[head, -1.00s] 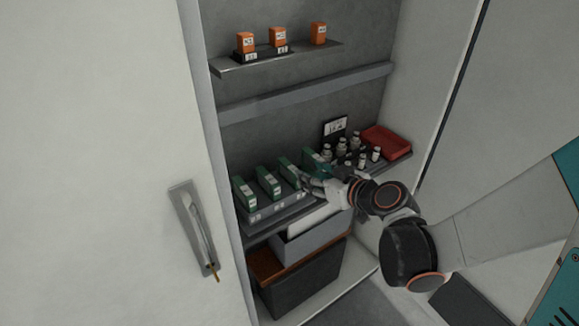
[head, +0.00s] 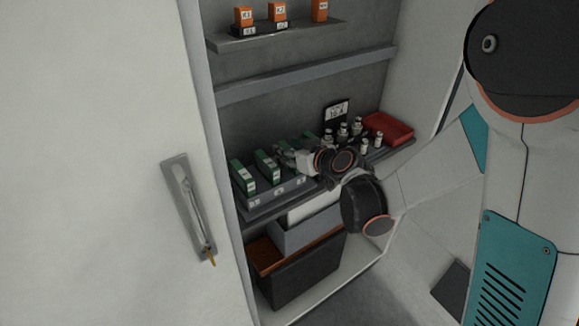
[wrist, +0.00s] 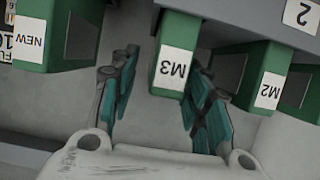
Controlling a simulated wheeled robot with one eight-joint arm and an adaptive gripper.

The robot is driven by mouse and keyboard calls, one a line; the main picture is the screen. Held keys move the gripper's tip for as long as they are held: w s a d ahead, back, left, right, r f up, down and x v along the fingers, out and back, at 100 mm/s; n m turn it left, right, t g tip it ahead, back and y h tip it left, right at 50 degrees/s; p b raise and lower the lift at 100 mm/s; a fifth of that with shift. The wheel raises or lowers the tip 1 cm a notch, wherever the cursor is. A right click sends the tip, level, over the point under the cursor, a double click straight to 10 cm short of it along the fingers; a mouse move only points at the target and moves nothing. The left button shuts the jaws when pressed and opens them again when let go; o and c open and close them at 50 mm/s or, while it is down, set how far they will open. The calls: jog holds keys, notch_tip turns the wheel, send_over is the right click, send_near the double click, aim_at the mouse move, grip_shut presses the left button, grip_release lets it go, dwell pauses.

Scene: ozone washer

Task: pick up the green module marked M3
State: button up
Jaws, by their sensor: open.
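The green module marked M3 (wrist: 174,68) has a white label that appears upside down in the wrist view. It stands between the two teal-padded fingers of my gripper (wrist: 165,88), which is open. The fingers lie on either side of the module's near end; I cannot tell whether either touches it. In the head view my gripper (head: 284,155) is at the row of green modules on the middle shelf and hides most of M3.
Module M2 (wrist: 268,92) is close to the right finger in the wrist view, and a module labelled NEW (wrist: 32,40) is at left. White-capped bottles (head: 343,131) and a red tray (head: 388,129) share the shelf. Orange modules (head: 278,12) stand above. The cabinet door (head: 100,160) is at left.

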jog(key=shift+w+a+f, duration=0.1)
jog(key=shift+w+a, duration=0.05)
jog(key=shift+w, duration=0.05)
grip_shut()
